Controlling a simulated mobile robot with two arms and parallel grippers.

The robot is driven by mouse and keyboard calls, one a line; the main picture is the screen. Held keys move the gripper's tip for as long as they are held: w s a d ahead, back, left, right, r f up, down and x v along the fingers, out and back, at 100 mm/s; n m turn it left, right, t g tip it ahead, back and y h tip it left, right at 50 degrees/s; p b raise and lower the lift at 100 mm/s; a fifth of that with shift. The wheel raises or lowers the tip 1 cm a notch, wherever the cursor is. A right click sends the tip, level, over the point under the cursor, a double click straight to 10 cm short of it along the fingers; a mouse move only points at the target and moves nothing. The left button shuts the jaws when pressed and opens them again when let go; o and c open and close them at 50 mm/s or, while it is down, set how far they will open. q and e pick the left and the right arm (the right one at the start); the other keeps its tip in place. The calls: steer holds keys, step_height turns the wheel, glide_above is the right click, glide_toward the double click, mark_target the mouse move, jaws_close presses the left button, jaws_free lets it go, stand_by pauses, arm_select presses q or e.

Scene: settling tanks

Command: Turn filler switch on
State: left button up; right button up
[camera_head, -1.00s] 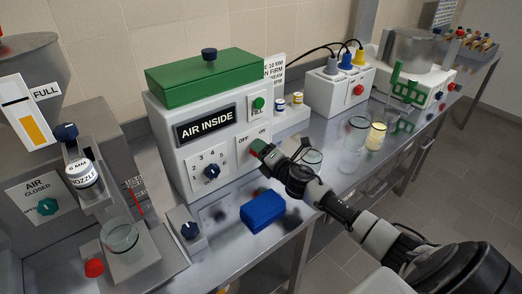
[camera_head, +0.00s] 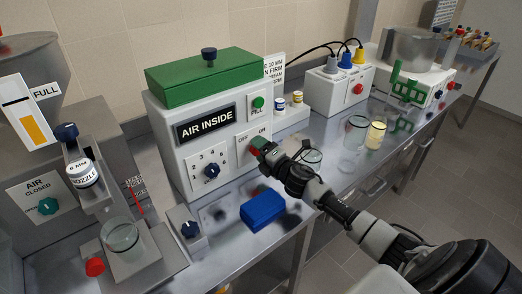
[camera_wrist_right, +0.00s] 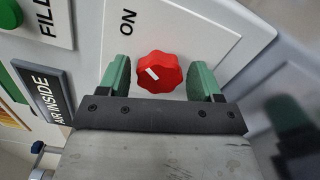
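The filler is a white box (camera_head: 168,123) with a green lid and an AIR INSIDE sign. Its OFF/ON plate carries a red knob switch, seen clearly in the right wrist view (camera_wrist_right: 160,72). A short white mark sits on the knob's upper left, and the ON label is above and left of it there. My right gripper (camera_head: 258,146) is at this plate. In the wrist view its two green fingers (camera_wrist_right: 161,78) stand open on either side of the knob, with small gaps visible. The OFF label is outside the wrist view. My left gripper is not in view.
A blue block (camera_head: 262,209) lies on the steel bench below my right gripper. A numbered dial (camera_head: 211,171) is left of the switch. Glass beakers (camera_head: 355,134) and a white socket box (camera_head: 337,91) stand to the right.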

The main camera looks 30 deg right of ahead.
steer(key=shift+o, duration=0.5)
steer(key=s+b, duration=0.1)
steer(key=s, duration=0.9)
steer(key=shift+s+d+b, duration=0.4)
steer(key=shift+d, duration=0.05)
steer(key=shift+f, duration=0.1)
